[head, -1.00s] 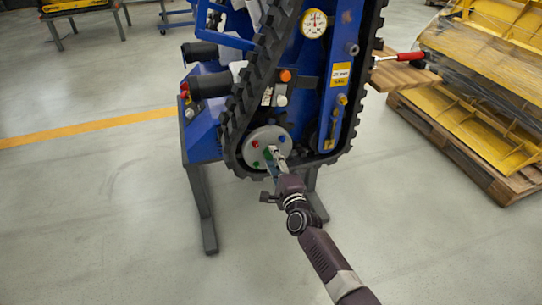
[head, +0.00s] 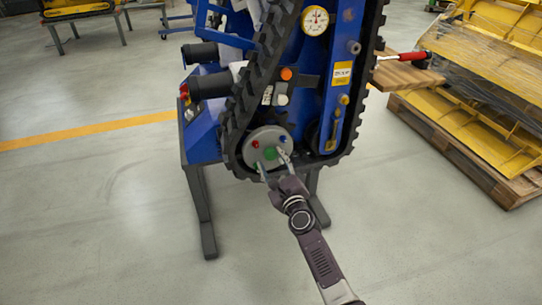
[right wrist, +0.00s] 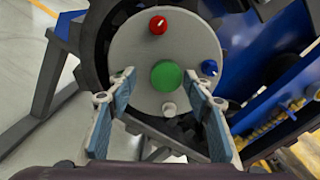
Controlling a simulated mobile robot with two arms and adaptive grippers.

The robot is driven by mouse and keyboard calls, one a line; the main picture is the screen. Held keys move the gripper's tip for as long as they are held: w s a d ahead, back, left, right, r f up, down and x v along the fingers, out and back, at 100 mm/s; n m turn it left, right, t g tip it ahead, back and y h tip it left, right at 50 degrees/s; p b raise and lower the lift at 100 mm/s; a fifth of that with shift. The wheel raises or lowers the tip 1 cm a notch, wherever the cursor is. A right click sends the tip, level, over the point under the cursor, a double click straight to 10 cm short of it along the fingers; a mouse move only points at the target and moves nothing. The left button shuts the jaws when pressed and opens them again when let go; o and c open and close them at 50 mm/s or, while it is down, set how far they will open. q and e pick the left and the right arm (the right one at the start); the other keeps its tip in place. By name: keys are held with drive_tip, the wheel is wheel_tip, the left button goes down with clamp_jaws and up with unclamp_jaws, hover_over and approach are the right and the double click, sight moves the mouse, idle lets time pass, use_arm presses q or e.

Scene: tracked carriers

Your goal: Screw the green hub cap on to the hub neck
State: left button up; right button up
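The green hub cap (head: 270,153) sits at the centre of the round grey hub plate (head: 258,137), low on the tracked carrier. In the right wrist view the cap (right wrist: 167,76) faces me as a plain green disc. It covers the hub neck, so I cannot tell how far on it is. My right gripper (head: 272,163) is open and empty. Its two fingers point at the plate, one on each side of the cap, with visible gaps to it in the wrist view. My left gripper is not in view.
Around the cap, the plate carries a red knob (right wrist: 158,25), a blue knob (right wrist: 209,68), a pale knob (right wrist: 168,108) and a small green one half hidden by the left finger. The black track (head: 243,105) surrounds the plate. A loaded pallet (head: 470,165) stands right; the floor in front is clear.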

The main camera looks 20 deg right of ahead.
drive_tip(key=shift+d+r, duration=0.1)
drive_tip(key=shift+n, duration=0.4)
drive_tip(key=n, duration=0.2)
drive_tip(key=n+p, duration=0.1)
drive_tip(key=n, duration=0.1)
drive_tip(key=shift+r+n, duration=0.2)
drive_tip(key=shift+n, duration=0.2)
drive_tip(key=n+p, duration=0.1)
drive_tip(key=n, duration=0.2)
drive_tip(key=shift+d+n, duration=0.1)
drive_tip(key=shift+n, duration=0.2)
drive_tip(key=n+p, duration=0.3)
drive_tip(key=n, duration=0.7)
drive_tip(key=shift+w+f, duration=0.1)
drive_tip(key=n+p, duration=0.2)
drive_tip(key=n, duration=0.5)
drive_tip(key=shift+n, duration=1.5)
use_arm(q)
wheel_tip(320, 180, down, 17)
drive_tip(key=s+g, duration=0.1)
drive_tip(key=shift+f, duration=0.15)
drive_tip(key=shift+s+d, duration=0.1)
use_arm(e)
drive_tip(key=shift+d, duration=0.1)
